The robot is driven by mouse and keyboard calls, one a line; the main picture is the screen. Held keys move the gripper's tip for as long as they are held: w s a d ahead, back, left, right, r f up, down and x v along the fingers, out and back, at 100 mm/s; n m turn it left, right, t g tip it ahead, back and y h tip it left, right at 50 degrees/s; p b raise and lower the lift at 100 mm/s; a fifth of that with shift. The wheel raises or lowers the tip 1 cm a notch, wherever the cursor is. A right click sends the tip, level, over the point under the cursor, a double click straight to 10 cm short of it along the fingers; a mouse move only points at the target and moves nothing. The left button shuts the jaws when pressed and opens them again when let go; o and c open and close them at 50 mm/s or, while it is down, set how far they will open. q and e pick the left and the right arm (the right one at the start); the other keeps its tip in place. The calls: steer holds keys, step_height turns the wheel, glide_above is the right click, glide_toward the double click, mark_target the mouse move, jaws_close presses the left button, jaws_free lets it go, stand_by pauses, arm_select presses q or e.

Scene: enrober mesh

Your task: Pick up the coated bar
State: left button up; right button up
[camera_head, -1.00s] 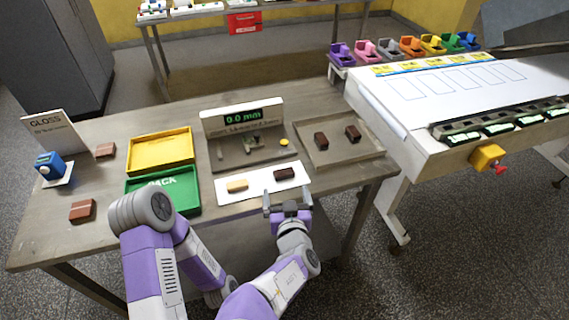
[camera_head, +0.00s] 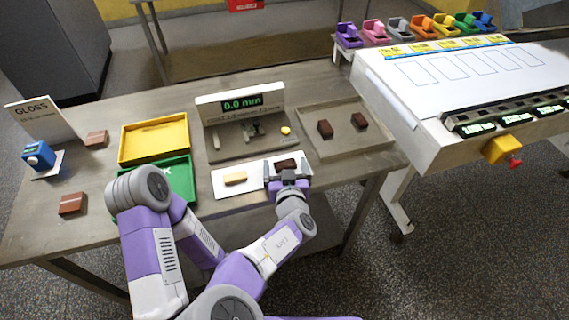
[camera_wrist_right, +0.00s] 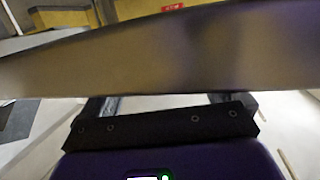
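The coated bar (camera_head: 286,164), small and dark brown, lies on the white mat (camera_head: 222,190) beside a pale tan bar (camera_head: 235,179). My right gripper (camera_head: 287,161) is open at the mat's near right side, with its fingers to the left and right of the dark bar. Contact with the bar cannot be told. In the right wrist view the two fingers (camera_wrist_right: 168,102) stand apart. A wide, blurred brown-grey band crosses in front and hides their tips. My left gripper is not in view; only its bent arm shows.
Behind the mat stands a gauge (camera_head: 240,105) reading 0.0 mm. A tray (camera_head: 345,143) with two dark bars is at right. A yellow tray (camera_head: 154,141) and a green tray (camera_head: 183,171) are at left, near my left arm. Brown blocks (camera_head: 73,203) lie further left.

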steer(key=c, duration=0.7)
